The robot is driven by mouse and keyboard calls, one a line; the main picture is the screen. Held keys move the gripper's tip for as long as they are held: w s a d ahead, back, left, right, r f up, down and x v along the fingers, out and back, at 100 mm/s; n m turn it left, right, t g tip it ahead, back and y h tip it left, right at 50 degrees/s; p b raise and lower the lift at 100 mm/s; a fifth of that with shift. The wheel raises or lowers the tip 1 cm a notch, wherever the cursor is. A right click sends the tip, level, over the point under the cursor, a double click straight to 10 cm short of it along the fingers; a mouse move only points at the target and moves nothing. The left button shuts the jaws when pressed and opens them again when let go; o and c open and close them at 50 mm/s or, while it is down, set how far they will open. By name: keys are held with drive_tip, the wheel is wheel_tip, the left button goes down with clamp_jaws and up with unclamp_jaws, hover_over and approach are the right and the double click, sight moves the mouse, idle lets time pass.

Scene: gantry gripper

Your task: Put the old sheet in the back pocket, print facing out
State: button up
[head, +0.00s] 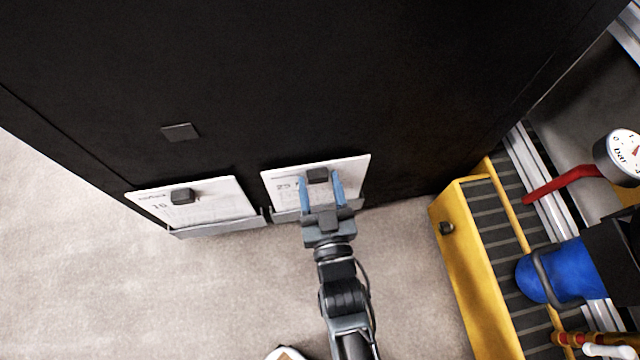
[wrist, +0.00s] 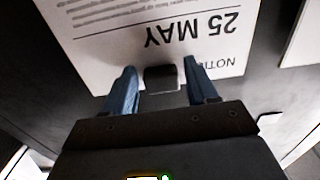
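Two white printed sheets are on the black panel. The right sheet (head: 352,172) reads "25 MAY" upside down in the wrist view (wrist: 100,22), print facing out. A dark block (head: 318,175) sits at its upper middle and also shows in the wrist view (wrist: 162,78). The left sheet (head: 222,208) starts with what looks like "16", with its own dark block (head: 183,196). My gripper (head: 320,180) is open, its blue fingers on either side of the right block; I cannot tell if they touch it. Grey ledges, perhaps pockets, run along the bottoms of the left (head: 220,228) and right sheets.
A spare dark square (head: 180,132) is on the black panel (head: 260,80) above the left sheet. A yellow-framed unit (head: 462,270) with a blue cylinder (head: 560,272), red pipe and gauge (head: 620,157) stands at right. The pale floor (head: 120,300) is mostly clear at left.

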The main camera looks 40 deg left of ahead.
drive_tip(key=shift+o, duration=1.1)
drive_tip(key=p+v, duration=0.2)
drive_tip(key=v, duration=0.5)
drive_tip(key=shift+s+d+p, duration=0.25)
drive_tip(key=shift+s+p, duration=0.05)
drive_tip(key=shift+p, duration=0.05)
drive_tip(key=shift+d, duration=0.15)
